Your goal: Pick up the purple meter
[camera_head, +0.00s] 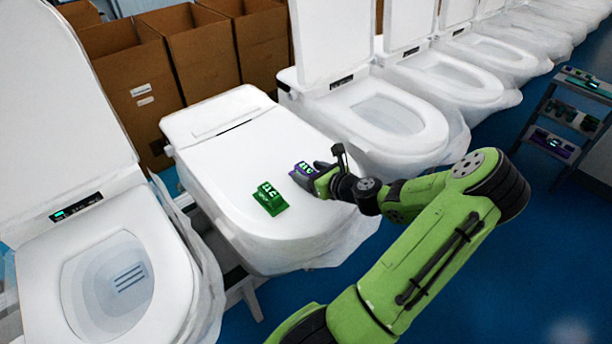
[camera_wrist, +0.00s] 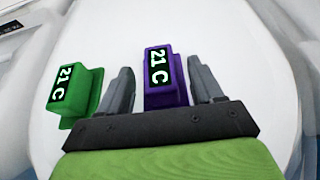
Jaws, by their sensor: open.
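The purple meter (camera_wrist: 166,77) stands on the closed white toilet lid (camera_head: 225,165), its display reading "21 C" in the wrist view. It also shows in the head view (camera_head: 303,168), partly hidden by my gripper (camera_head: 315,175). In the wrist view my gripper (camera_wrist: 161,88) is open, with one grey finger on each side of the purple meter. I cannot tell whether either finger touches it. A green meter (camera_head: 269,198) stands on the same lid to the left, and it also shows in the wrist view (camera_wrist: 74,90), beside the left finger.
Open toilets stand on both sides, one at left (camera_head: 120,280) and one at right (camera_head: 385,115). Cardboard boxes (camera_head: 140,90) are behind the closed toilet. A grey rack (camera_head: 570,115) with several devices stands at far right. The lid around the meters is clear.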

